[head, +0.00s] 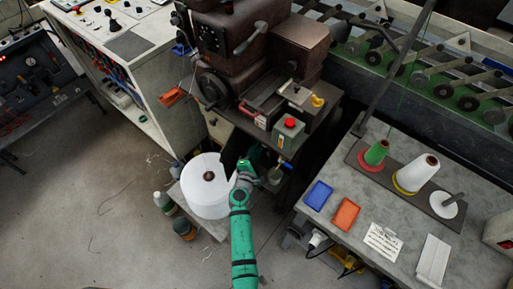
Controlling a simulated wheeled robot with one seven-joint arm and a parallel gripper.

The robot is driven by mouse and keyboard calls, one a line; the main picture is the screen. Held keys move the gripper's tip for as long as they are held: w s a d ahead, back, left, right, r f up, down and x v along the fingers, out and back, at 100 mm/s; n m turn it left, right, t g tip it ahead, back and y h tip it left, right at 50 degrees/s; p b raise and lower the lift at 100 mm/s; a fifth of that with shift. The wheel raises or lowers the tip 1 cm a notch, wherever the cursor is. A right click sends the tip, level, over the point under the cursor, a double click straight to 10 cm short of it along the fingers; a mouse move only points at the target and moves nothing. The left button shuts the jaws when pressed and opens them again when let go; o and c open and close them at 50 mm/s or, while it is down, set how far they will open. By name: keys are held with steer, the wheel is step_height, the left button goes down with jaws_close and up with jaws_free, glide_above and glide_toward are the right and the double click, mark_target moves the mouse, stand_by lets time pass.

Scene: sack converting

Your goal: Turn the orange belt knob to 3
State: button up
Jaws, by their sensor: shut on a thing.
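My gripper (246,166) is at the end of my green arm, in front of the dark machine's lower body and just right of the large white roll. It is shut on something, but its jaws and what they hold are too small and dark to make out. I cannot clearly see the orange belt knob or any number scale. A small orange mark (281,142) shows on the machine below the red button, but I cannot tell what it is.
The white roll (206,200) stands close left of my gripper, with bottles (164,203) beside it. The dark brown machine (222,50) carries a red button (290,123). A grey table (385,205) with thread cones stands right. Open floor lies left.

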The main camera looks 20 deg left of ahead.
steer(key=shift+f+m+t, duration=0.2)
steer(key=shift+m+t, duration=0.4)
steer(key=shift+m, duration=0.7)
steer(key=shift+f+m+t, duration=0.15)
steer(key=shift+m+t, duration=0.45)
steer(key=shift+m, duration=1.2)
steer(key=o, duration=1)
steer(key=s, duration=0.3)
steer(key=s+f, duration=0.1)
steer(key=s, duration=0.6)
steer(key=shift+s+d+f, duration=0.15)
steer(key=shift+s+d, duration=0.25)
steer(key=shift+w, duration=0.1)
